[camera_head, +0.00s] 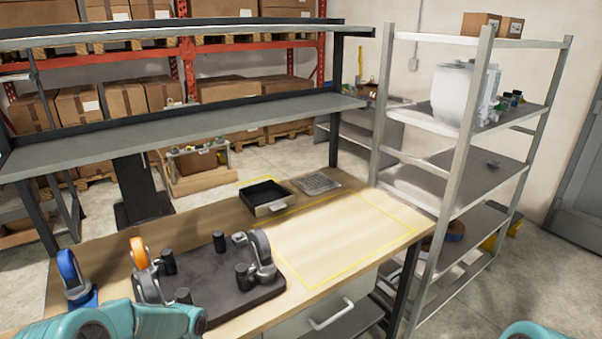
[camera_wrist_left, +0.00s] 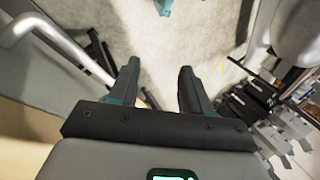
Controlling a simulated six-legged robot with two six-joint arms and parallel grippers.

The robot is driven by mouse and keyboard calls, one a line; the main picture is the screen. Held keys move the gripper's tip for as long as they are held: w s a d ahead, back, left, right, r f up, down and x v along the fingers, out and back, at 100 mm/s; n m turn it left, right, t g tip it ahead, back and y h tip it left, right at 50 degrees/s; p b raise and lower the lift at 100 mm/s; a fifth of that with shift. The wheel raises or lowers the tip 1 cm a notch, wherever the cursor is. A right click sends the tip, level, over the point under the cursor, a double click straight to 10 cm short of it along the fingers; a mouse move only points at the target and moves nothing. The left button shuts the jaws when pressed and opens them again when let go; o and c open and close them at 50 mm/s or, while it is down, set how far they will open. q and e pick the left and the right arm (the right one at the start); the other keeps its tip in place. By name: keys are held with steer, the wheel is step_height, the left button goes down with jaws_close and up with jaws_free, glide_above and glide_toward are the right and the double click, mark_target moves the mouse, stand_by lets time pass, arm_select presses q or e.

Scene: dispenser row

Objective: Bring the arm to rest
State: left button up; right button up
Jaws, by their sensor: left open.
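My left gripper (camera_wrist_left: 158,72) shows in the left wrist view with its two dark fingers wide apart and nothing between them. Pale floor shows beyond its fingertips. In the head view teal links of my left arm cross the lower left corner in front of the workbench (camera_head: 345,235), and its gripper cannot be made out there. A small teal part of mine shows at the bottom right edge of the head view. My right gripper is not in view.
A dark board (camera_head: 225,295) with black posts bears a grey-wheeled dispenser (camera_head: 263,255). An orange-wheeled dispenser (camera_head: 140,253) and a blue-wheeled one (camera_head: 68,267) stand left. A black tray (camera_head: 265,210) is behind. The yellow-outlined area is clear. A metal rack (camera_head: 450,200) stands right.

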arm_select(q)
steer(key=s+d+f+m+t+h+b, duration=0.1)
steer(key=s+d+f+m+t+h, duration=0.1)
steer(key=s+d+f+m, duration=0.55)
steer(key=s+d+f+m+t+h, duration=0.1)
steer(key=s+d+f+m+h, duration=0.25)
steer(key=s+d, duration=0.5)
steer(key=m+t, duration=0.1)
steer(key=w+a+m+t, duration=0.1)
steer(key=m, duration=0.1)
steer(key=w+a+m+t+y, duration=0.1)
steer(key=m, duration=0.1)
steer(key=shift+w+a, duration=0.15)
steer(key=shift+w, duration=0.05)
steer(key=shift+w+f, duration=0.1)
